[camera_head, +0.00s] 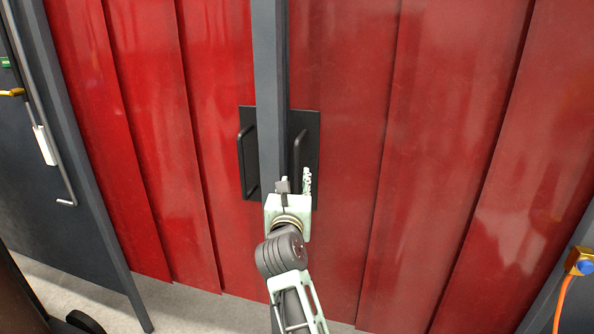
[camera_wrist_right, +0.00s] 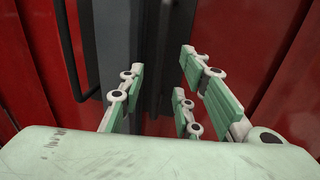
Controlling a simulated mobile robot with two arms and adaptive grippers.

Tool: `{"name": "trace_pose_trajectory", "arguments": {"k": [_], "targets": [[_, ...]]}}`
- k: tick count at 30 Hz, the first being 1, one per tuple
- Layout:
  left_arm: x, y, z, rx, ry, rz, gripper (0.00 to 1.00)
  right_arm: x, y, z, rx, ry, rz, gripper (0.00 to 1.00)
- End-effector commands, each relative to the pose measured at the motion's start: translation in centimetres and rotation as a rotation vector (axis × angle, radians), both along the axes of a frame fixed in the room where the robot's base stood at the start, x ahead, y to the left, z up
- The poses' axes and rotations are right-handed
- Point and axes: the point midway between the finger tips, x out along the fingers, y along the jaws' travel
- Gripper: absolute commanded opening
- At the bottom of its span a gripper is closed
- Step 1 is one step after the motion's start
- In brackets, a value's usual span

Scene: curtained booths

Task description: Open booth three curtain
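The red curtain (camera_head: 345,120) hangs in overlapping strips across the head view, on both sides of a dark grey upright bar (camera_head: 270,70). A black plate with a left handle (camera_head: 246,160) and a right handle (camera_head: 298,160) sits at this bar. The curtain looks closed. My right gripper (camera_head: 295,184) is at the lower end of the right handle, fingers pointing at the plate. In the right wrist view its fingers (camera_wrist_right: 158,95) are spread, with dark uprights beyond the gap. I cannot tell whether they touch the handle. My left gripper is not in view.
A dark panel (camera_head: 50,180) stands at the left, with a metal rod and white tag (camera_head: 44,145) on it. At the lower right, another dark panel carries an orange and blue fitting (camera_head: 581,262) with an orange cable. Pale floor (camera_head: 180,305) shows below the curtain.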

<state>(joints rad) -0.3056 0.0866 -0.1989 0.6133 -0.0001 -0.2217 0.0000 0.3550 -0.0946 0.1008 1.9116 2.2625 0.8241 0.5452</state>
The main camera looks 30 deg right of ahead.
Motion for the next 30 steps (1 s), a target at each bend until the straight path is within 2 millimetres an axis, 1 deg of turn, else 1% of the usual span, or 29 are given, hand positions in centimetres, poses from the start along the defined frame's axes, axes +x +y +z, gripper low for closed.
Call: {"name": "trace_pose_trajectory", "arguments": {"k": [7, 13, 18, 25, 26, 30], "targets": [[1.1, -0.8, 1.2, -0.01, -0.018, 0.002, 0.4, 3.0, -2.4, 0.2, -0.005, 0.002, 0.0, 0.31], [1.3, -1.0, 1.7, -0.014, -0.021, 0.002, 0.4, 4.9, -3.9, 0.1, -0.004, 0.003, -0.001, 0.31], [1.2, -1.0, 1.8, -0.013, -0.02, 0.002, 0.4, 5.5, -4.4, 0.0, -0.006, 0.002, 0.0, 0.31], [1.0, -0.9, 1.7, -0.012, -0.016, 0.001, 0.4, 5.6, -4.4, 0.0, -0.006, 0.002, 0.0, 0.31], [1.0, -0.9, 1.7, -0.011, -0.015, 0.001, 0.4, 5.6, -4.4, -0.1, -0.006, 0.002, 0.0, 0.3], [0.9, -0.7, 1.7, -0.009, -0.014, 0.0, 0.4, 5.6, -4.4, -0.1, -0.005, 0.003, 0.0, 0.18]]}}
